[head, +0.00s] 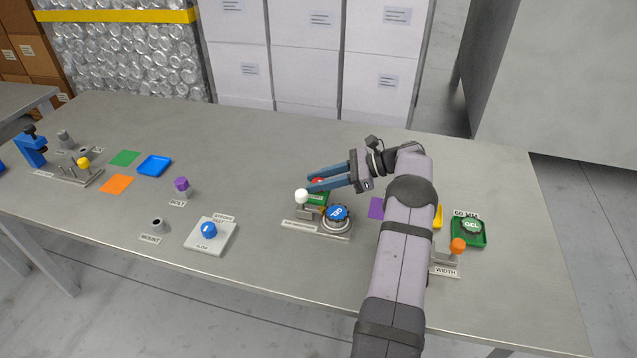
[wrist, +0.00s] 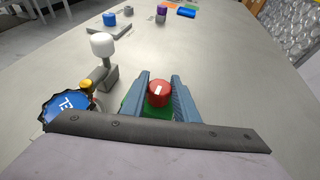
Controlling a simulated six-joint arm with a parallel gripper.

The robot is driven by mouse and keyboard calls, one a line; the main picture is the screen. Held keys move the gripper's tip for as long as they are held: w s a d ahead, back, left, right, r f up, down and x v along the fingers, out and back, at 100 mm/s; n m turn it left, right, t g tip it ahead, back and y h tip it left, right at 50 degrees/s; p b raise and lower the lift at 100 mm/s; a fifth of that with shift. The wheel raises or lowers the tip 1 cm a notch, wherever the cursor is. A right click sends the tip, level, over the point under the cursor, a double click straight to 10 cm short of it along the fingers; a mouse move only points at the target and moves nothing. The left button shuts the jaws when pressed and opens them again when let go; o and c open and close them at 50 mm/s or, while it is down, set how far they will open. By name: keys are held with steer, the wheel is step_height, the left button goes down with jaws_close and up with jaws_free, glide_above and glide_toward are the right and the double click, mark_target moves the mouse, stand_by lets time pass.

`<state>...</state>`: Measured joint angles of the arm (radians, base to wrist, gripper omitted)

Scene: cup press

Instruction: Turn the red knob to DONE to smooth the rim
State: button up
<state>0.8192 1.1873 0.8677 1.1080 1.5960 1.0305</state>
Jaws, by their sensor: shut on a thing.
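The red knob (wrist: 158,94) sits on a green base (head: 317,197) and has a white mark on its top. It also shows in the head view (head: 318,182), partly covered by the blue fingers. My gripper (wrist: 160,88) is shut on the red knob, with one blue finger on each side of it. In the head view my gripper (head: 318,183) reaches in from the right, low over the table. The lettering around the knob is hidden, so I cannot tell which label the white mark faces.
A white-topped lever (head: 301,197) and a blue round piece (head: 338,213) stand close beside my gripper. A blue dial (head: 208,230) on a white plate is further left. A green tray (head: 482,240) and an orange knob (head: 458,246) are at right.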

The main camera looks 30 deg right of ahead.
steer(key=shift+n+g+y+b, duration=0.4)
steer(key=shift+n+g+b, duration=0.2)
steer(key=shift+n, duration=0.1)
stand_by(0.5)
steer(key=o, duration=1.1)
steer(key=shift+c, duration=0.2)
steer(key=shift+r, duration=0.1)
step_height(320, 180, up, 10)
steer(key=shift+f+p, duration=0.1)
steer(key=shift+p, duration=0.75)
